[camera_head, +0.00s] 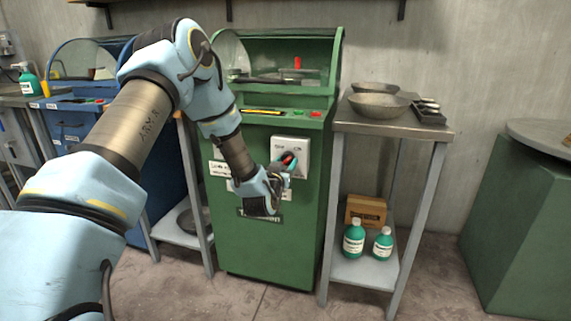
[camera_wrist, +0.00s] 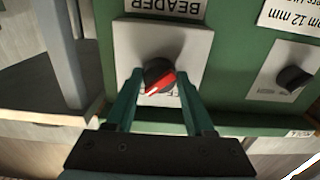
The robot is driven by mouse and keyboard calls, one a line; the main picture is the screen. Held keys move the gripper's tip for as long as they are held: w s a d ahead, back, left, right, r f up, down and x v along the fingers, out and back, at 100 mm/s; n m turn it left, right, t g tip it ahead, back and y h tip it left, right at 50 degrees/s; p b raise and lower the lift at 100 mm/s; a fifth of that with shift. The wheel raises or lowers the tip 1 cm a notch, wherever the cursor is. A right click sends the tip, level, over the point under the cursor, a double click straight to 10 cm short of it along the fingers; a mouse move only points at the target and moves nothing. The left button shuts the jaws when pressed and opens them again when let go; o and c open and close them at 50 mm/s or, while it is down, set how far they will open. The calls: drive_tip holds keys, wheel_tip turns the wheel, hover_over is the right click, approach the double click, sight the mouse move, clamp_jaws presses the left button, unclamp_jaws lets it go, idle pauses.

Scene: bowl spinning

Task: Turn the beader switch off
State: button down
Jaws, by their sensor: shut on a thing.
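The beader switch (camera_wrist: 160,74) is a round black knob with a red pointer on a pale plate (camera_wrist: 195,50). A "BEADER" label (camera_wrist: 178,6) shows upside down beside the plate in the wrist view. The red pointer slants toward the lower left there, and partly hidden lettering lies close to it. My gripper (camera_wrist: 160,78) has its two green fingers on either side of the knob and is shut on it. In the head view my gripper (camera_head: 283,172) is at the plate (camera_head: 291,145) on the green machine's front, partly covering the switch (camera_head: 289,158).
The green machine (camera_head: 260,245) stands between a blue machine (camera_head: 75,130) and a metal table (camera_head: 345,122) with bowls (camera_head: 378,104). Green bottles (camera_head: 353,240) are on the table's lower shelf. Another black knob (camera_wrist: 294,79) is right of the switch in the wrist view.

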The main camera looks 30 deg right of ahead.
drive_tip(key=n+b, duration=0.2)
drive_tip(key=n, duration=0.2)
drive_tip(key=shift+f+n+b, duration=0.15)
drive_tip(key=shift+n+b, duration=0.15)
drive_tip(key=shift+b, duration=0.05)
drive_tip(key=n+b, duration=0.2)
drive_tip(key=n, duration=0.2)
drive_tip(key=shift+n, duration=0.3)
drive_tip(key=n+b, duration=0.1)
drive_tip(key=n, duration=0.3)
drive_tip(key=shift+n, duration=0.3)
drive_tip(key=shift+r+n+b, duration=0.2)
drive_tip(key=shift+n+b, duration=0.25)
drive_tip(key=shift+n, duration=1.65)
drive_tip(key=shift+c, duration=1.4)
unclamp_jaws()
